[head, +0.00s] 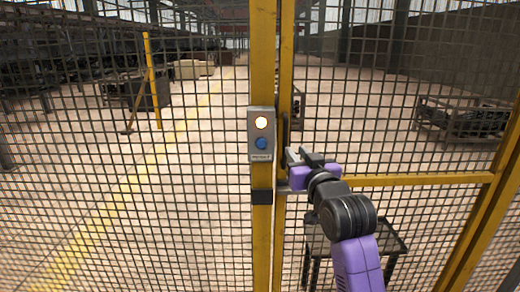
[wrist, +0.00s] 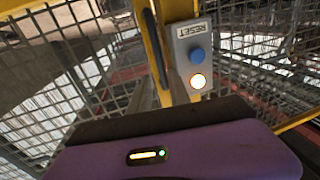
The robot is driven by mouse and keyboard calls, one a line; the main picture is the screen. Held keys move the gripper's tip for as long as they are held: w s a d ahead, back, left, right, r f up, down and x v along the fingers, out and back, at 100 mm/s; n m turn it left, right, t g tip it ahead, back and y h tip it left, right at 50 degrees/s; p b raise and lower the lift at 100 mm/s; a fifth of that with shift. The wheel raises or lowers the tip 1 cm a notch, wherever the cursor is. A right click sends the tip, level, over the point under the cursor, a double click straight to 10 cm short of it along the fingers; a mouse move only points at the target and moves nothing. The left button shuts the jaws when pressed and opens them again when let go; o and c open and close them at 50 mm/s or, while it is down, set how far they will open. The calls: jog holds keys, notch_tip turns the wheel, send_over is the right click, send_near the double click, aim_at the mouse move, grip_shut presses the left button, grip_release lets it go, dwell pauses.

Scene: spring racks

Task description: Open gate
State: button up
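The gate (head: 398,180) is a yellow-framed wire mesh panel on the right in the head view, closed against the yellow post (head: 262,215). A dark vertical handle (head: 283,130) is on the gate's edge beside the post; it also shows in the wrist view (wrist: 155,50). A grey control box (head: 261,145) on the post has a lit, warm white button above a blue one; the box also shows in the wrist view (wrist: 190,55). My gripper (head: 303,156) is just right of the handle's lower part, its fingers looking apart. Contact with the handle cannot be told.
A mesh fence (head: 130,150) fills the left side. Behind the gate are a small dark table (head: 385,240) and a dark rack (head: 465,118). A yellow line (head: 110,205) runs along the floor beyond the fence. A yellow brace (head: 490,200) slopes at the right.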

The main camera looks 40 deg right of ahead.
aim_at(286, 143)
jog(key=shift+f+p+x, duration=0.15)
jog(key=shift+p+x, duration=0.05)
jog(key=shift+x, duration=1.1)
jog(key=shift+f+p+x, duration=0.2)
jog(key=shift+x, duration=1.1)
jog(key=shift+f+p+x, duration=0.15)
jog(key=shift+p+x, duration=0.05)
jog(key=shift+x, duration=1.05)
grip_shut()
